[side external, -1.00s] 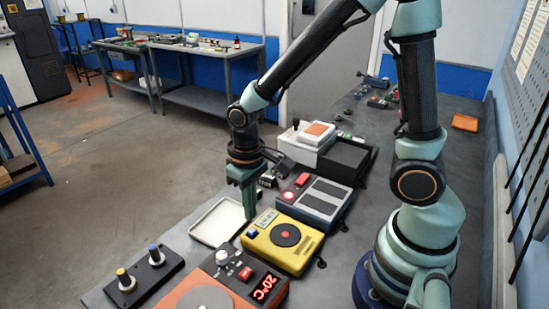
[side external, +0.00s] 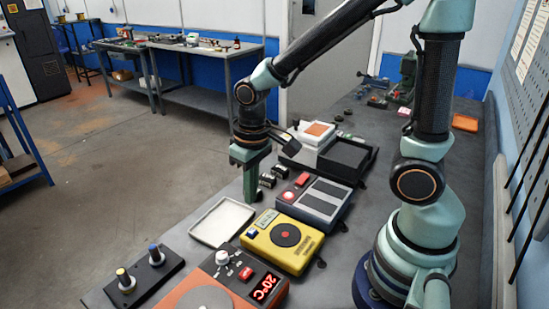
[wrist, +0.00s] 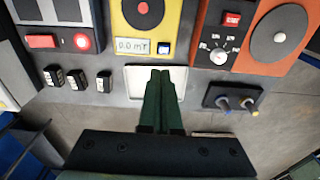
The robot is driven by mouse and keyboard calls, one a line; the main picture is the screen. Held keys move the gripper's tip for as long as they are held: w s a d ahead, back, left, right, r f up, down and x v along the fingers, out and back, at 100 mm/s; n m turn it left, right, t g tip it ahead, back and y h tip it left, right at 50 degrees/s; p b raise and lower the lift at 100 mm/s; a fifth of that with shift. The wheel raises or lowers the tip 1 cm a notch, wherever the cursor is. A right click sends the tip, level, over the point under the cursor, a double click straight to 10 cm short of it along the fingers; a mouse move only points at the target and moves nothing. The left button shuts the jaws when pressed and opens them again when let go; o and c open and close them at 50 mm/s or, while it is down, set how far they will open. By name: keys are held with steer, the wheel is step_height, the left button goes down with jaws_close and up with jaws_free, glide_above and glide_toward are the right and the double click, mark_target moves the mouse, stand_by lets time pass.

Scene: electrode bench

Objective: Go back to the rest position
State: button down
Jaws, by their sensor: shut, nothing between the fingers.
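My gripper (side external: 250,196) is shut and empty, pointing down above the bench between the white tray and the small black vials. In the wrist view my gripper (wrist: 160,75) shows its two green fingers together, with the white tray (wrist: 133,76) behind them. The tray (side external: 205,238) lies on the bench and looks empty where it shows. My arm reaches from its base on the right of the side view, with the forearm raised over the bench.
A yellow meter (side external: 270,255), a grey device with a red button (side external: 322,210), and an orange hotplate reading 20°C (side external: 190,290) line the bench. A black stand with two electrodes (side external: 150,275) is at front left. Several small black-and-white vials (wrist: 78,78) stand beside the tray.

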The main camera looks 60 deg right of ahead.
steer(key=s+d+r+t, duration=0.1)
steer(key=d+r+t, duration=0.1)
steer(key=r, duration=0.4)
steer(key=s+d+r+t, duration=0.2)
steer(key=r, duration=0.4)
steer(key=shift+s+d+r+t, duration=0.15)
steer(key=shift+s+d+t, duration=0.1)
steer(key=shift+d+t, duration=0.15)
